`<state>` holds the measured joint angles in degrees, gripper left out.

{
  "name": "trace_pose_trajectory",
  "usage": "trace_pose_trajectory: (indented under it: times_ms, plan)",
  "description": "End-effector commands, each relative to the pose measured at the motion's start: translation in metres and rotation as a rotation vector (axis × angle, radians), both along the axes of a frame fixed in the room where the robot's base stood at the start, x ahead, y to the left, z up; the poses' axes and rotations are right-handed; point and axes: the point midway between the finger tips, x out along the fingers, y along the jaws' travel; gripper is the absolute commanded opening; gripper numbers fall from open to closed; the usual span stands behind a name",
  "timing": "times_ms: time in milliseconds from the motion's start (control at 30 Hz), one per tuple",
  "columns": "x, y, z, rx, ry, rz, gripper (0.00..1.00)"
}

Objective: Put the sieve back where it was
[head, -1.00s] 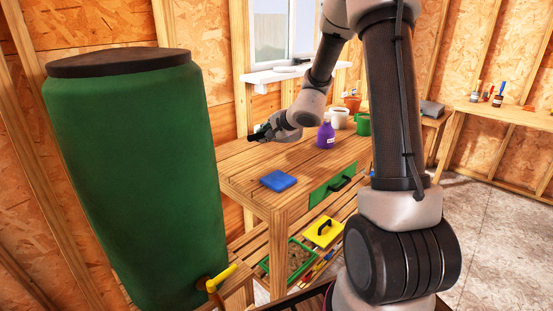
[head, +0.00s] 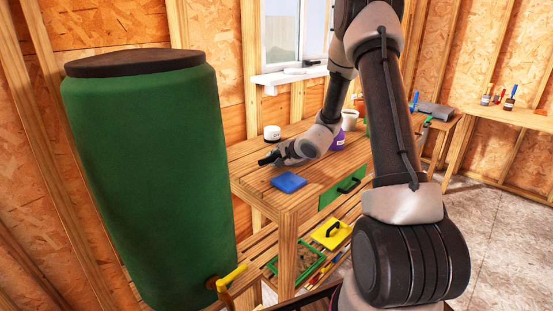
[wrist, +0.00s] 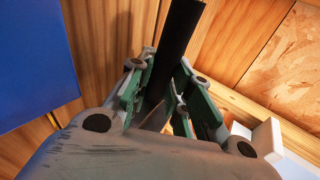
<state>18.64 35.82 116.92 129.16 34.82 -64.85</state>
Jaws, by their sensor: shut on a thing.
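My gripper (head: 270,159) is low over the wooden workbench (head: 246,161), behind the blue block (head: 289,181). In the wrist view my gripper (wrist: 165,65) is shut on a long dark bar (wrist: 178,40), which points away from the palm. Only this narrow dark part shows, so I cannot tell whether it belongs to the sieve. A green rectangular frame (head: 276,268) with a brown, speckled inside lies on the lower shelf. I cannot tell whether that is a sieve or a tray. No other sieve is recognisable.
A yellow piece with a black handle (head: 331,233) is on the lower shelf. A green barrel (head: 150,170) fills the left.

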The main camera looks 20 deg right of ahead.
Motion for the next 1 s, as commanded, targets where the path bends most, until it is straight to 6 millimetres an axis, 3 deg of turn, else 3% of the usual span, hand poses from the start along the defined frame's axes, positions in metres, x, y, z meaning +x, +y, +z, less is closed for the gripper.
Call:
trace_pose_trajectory:
  times_ms: [200,233,333,700,1000]
  plan:
    - [0.0,0.0,-0.003,0.0,0.0,0.0,0.0]
    - [0.0,0.0,-0.003,-0.001,0.001,0.001,0.26]
    - [0.0,0.0,-0.002,0.0,0.001,0.0,0.42]
    - [-0.001,0.0,0.002,0.0,0.0,-0.001,0.42]
    - [-0.048,-0.013,0.036,-0.001,-0.001,-0.003,0.42]
